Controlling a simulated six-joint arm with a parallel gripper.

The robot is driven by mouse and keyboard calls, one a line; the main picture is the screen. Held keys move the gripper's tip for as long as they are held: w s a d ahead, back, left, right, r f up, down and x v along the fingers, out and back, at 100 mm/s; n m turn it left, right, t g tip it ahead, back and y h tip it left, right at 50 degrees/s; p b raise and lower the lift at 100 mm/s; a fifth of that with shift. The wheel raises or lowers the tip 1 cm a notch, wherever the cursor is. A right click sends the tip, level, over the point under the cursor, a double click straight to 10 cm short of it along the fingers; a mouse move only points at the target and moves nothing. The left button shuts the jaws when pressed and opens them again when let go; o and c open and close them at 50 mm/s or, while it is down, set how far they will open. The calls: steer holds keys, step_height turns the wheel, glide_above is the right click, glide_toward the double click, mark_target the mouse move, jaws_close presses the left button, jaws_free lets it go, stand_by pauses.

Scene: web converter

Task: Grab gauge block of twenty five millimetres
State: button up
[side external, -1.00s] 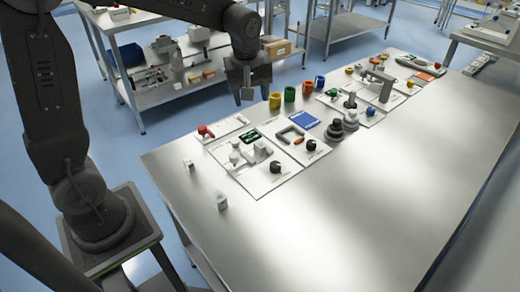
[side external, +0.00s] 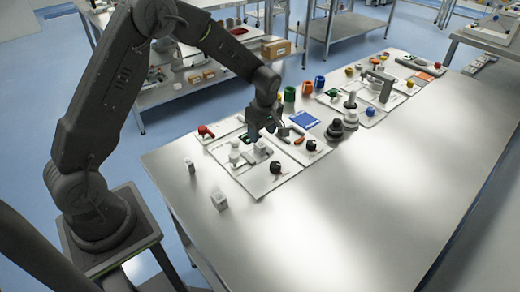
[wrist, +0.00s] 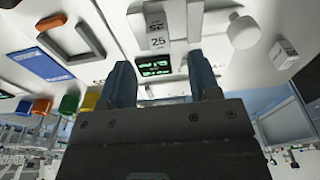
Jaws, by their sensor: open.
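The gauge block (wrist: 158,36) is a pale block marked 25, standing on a white plate ahead of my fingertips in the wrist view. In the side view a pale block (side external: 263,147), apparently the same one, sits right by my gripper (side external: 260,134), partly hidden by it. In the wrist view my gripper (wrist: 162,76) has two blue-grey fingers spread apart, with nothing held between them. A green-lit display (wrist: 154,66) shows between the fingers, beyond them.
Small white blocks stand nearer the table's left edge (side external: 220,201) (side external: 190,165). Black knobs (side external: 276,167), a blue card (side external: 304,119) and coloured cups (side external: 290,94) are nearby. The table's right side is clear.

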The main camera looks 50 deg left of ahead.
mark_target(260, 145)
steer(key=shift+a+f, duration=0.15)
steer(key=shift+f, duration=0.75)
steer(key=shift+a+f, duration=0.2)
steer(key=shift+f, duration=0.7)
steer(key=shift+a+f, duration=0.15)
steer(key=shift+f, duration=0.75)
steer(key=shift+w, duration=0.1)
jaws_close()
